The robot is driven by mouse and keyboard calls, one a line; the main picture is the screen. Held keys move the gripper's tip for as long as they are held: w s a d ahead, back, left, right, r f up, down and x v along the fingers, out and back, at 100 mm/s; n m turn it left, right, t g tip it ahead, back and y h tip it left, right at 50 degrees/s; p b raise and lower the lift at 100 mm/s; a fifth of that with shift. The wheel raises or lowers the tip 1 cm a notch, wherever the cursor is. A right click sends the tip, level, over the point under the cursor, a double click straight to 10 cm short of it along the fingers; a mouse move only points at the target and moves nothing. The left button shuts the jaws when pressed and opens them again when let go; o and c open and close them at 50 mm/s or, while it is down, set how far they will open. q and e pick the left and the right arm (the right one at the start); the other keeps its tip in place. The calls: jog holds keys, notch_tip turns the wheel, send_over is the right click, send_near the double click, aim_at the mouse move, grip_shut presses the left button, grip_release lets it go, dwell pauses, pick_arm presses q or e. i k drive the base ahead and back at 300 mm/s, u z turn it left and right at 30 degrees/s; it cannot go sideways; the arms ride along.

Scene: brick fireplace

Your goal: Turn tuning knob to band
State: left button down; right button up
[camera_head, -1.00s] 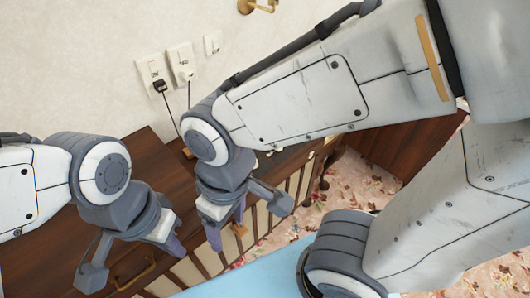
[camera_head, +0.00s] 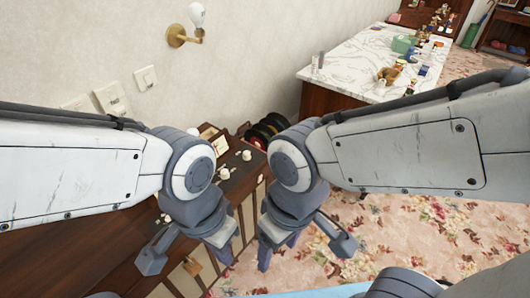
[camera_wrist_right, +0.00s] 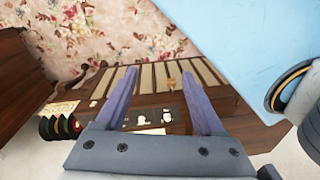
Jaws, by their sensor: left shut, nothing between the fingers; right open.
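A brown wooden cabinet (camera_head: 75,255) with a slatted front has a dark panel (camera_head: 236,179) on its top. Small white knob-like pieces (camera_head: 246,155) sit on this panel; I cannot tell which is the tuning knob. The panel also shows in the right wrist view (camera_wrist_right: 152,116), between and beyond my fingers. My left gripper (camera_head: 190,248) is shut and empty, in front of the cabinet's front side. My right gripper (camera_head: 303,250) is open and empty, to the right of the cabinet over the carpet. It touches nothing that I can see.
Dark discs (camera_head: 266,131) stand at the cabinet's far end by the wall. A marble-topped counter (camera_head: 345,58) with several small items is behind. A wall lamp (camera_head: 190,25) and switches (camera_head: 146,79) are on the wall. Flowered carpet (camera_head: 440,240) is open at the right.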

aim_at(247, 157)
jog(key=u, duration=0.05)
jog(key=k, duration=0.45)
jog(key=z, duration=0.75)
jog(key=i, duration=1.25)
jog(key=u, duration=0.85)
jog(key=i, duration=0.3)
jog(key=u, duration=0.2)
